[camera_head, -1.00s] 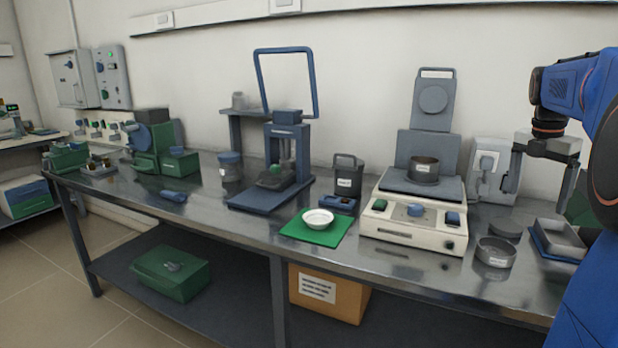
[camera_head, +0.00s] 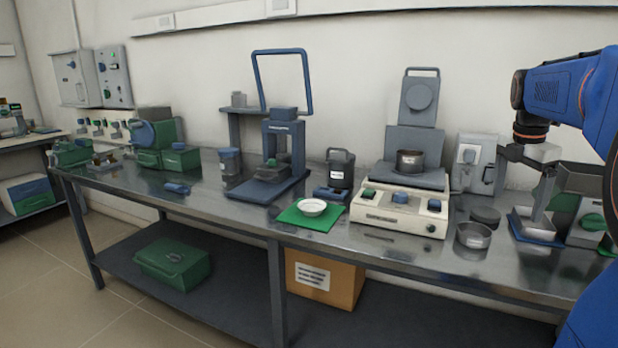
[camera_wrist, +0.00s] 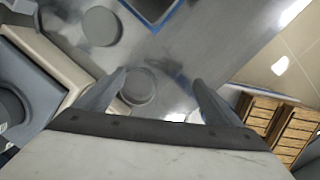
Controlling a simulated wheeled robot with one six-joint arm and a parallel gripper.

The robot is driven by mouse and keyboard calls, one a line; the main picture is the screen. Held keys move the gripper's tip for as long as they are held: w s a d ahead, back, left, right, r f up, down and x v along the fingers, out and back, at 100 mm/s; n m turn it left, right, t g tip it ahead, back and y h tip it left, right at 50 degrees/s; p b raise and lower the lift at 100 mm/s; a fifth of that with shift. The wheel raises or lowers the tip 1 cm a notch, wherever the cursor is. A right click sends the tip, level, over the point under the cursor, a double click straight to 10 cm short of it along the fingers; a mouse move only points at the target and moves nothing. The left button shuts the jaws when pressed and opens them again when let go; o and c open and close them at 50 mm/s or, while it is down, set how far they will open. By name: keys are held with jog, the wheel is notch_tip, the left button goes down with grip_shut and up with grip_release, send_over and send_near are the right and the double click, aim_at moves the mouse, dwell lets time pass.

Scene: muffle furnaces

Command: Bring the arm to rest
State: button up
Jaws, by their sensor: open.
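My blue arm reaches in from the right of the head view. My gripper (camera_head: 503,200) hangs over the right end of the metal bench, its jaws apart. In the wrist view, the two grey fingers of my gripper (camera_wrist: 159,78) are spread with nothing held between them. A round grey dish (camera_wrist: 138,87) shows on the bench below, between the fingers in the picture and apart from them.
Wooden boxes (camera_wrist: 290,125) show in the wrist view.

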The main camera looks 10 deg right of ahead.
jog(key=s+a+f+m+t, duration=0.1)
jog(key=s+a+f+m, duration=0.15)
jog(key=a, duration=0.35)
jog(key=s+a+f+m, duration=0.1)
jog(key=s+a+m, duration=0.15)
jog(key=a, duration=0.25)
jog(key=s+a+f+m+t+y, duration=0.1)
jog(key=s+a+f+m+t, duration=0.1)
jog(key=s+a+f+m, duration=1.1)
jog(key=s+a+f, duration=0.2)
jog(key=a, duration=0.2)
jog(key=shift+a+f+t+y, duration=0.4)
